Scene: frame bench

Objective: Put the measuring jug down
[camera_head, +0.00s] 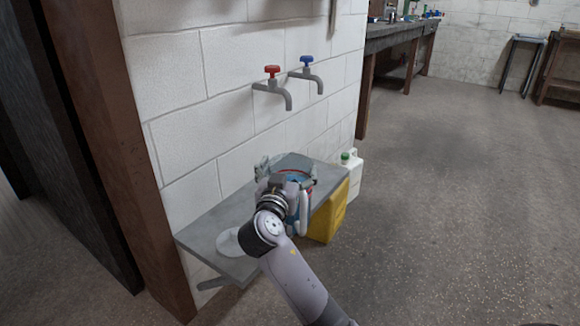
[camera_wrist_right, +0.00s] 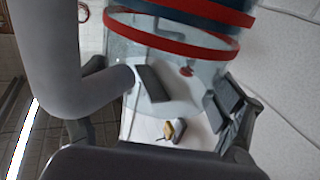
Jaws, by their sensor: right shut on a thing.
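The measuring jug (camera_head: 294,162) is a clear vessel with red and blue bands and a pale handle. In the head view it is at the grey wall shelf (camera_head: 205,232), below the taps, partly hidden by my right gripper (camera_head: 272,180). My right gripper is shut on the jug. In the right wrist view the jug's banded clear wall (camera_wrist_right: 170,40) fills the top middle, close to the fingers (camera_wrist_right: 185,98). I cannot tell whether the jug's base touches the shelf. My left gripper is not in view.
A whitish round item (camera_head: 228,242) lies on the shelf's near end. A red tap (camera_head: 272,72) and a blue tap (camera_head: 306,62) stick out above. A yellow container (camera_head: 328,215) and a white green-capped can (camera_head: 352,172) stand beside the shelf. Floor at right is clear.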

